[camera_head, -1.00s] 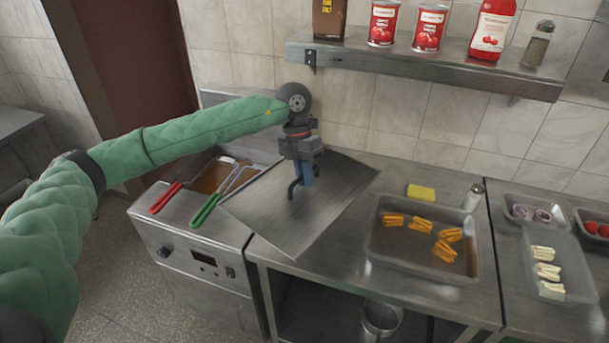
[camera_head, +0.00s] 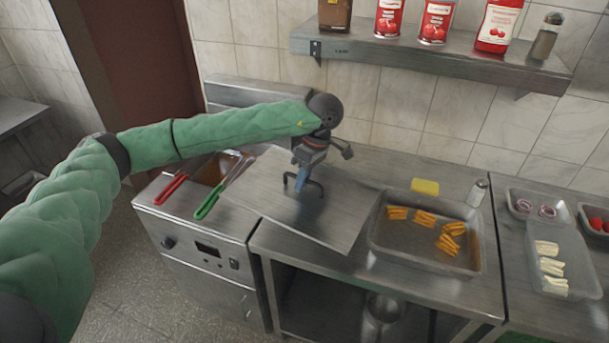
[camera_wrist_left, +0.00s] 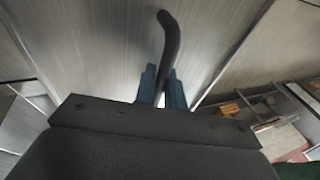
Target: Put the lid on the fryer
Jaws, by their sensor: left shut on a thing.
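The lid is a flat metal sheet (camera_head: 335,220) with a dark bent handle (camera_head: 318,188). It lies or hovers slightly tilted over the counter just right of the fryer; I cannot tell whether it touches. My left gripper (camera_head: 300,182) is shut on the lid's handle, which also shows between its blue fingers in the left wrist view (camera_wrist_left: 168,50). The fryer (camera_head: 205,240) stands at the left with its oil well (camera_head: 215,170) partly uncovered. A red-handled basket (camera_head: 172,188) and a green-handled basket (camera_head: 208,205) sit in it. My right gripper is not in view.
A tray with fried pieces (camera_head: 380,245) stands right of the lid, close to its edge. A yellow sponge (camera_head: 425,187) and a shaker (camera_head: 477,192) are behind it. A shelf (camera_head: 430,62) with cans and bottles hangs above. A container of white pieces (camera_head: 575,285) is at the right.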

